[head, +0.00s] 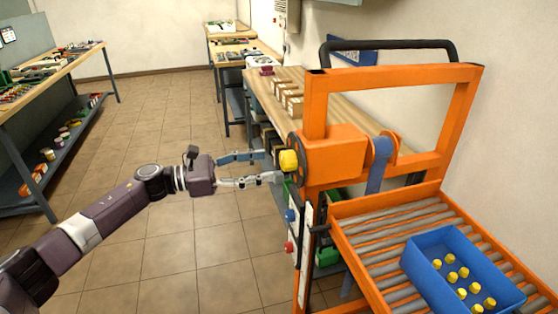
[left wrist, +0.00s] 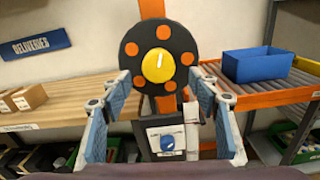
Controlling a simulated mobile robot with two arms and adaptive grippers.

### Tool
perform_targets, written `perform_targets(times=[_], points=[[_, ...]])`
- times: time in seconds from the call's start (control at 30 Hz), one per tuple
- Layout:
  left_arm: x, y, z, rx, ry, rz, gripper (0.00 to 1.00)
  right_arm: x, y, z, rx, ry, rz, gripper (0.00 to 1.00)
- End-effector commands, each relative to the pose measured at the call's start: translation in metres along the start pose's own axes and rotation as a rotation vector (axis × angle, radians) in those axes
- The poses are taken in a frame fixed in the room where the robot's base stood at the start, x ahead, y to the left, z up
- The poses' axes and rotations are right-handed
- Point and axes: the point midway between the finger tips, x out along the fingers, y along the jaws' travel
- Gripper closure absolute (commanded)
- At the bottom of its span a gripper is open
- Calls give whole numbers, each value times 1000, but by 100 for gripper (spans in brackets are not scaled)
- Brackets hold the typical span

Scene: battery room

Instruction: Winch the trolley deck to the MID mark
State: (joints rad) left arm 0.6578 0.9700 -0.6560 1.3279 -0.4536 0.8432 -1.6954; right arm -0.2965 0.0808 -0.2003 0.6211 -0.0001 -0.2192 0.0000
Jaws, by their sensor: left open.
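The orange trolley (head: 317,120) stands at the right of the head view, with its roller deck (head: 347,237) low in front. Its winch has a black disc with orange spots (left wrist: 133,77) and a yellow hub knob (head: 288,160), which also shows in the left wrist view (left wrist: 158,65). My left gripper (head: 273,168) is open just short of the knob. In the left wrist view its fingers (left wrist: 160,92) stand wide apart, below and to either side of the hub, with nothing between them. I cannot make out the MID mark. My right gripper is not in view.
A blue bin (head: 425,266) with several yellow-topped items sits on the deck. A panel below the winch has a blue knob (head: 291,215) and a red one (head: 289,248). A wooden bench with boxes (head: 290,103) stands behind. The tiled floor at left is clear.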

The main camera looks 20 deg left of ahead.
Motion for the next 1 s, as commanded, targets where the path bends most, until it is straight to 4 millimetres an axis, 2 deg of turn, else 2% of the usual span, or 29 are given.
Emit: perform_targets(times=[0.03, 0.13, 0.3, 0.5, 0.7, 1.0], points=[[10, 0, 6, 0, -4, -2, 44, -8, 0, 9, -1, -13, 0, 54], [26, 1, 5, -1, -3, 1, 44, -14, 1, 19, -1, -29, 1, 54], [48, 1, 3, -4, -2, 2, 44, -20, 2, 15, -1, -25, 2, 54], [56, 1, 1, -3, -1, 3, 44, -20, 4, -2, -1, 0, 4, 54], [56, 1, 0, -4, -1, 3, 46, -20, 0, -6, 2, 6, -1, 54], [55, 1, 0, -4, -1, 4, 79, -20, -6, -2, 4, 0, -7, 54]])
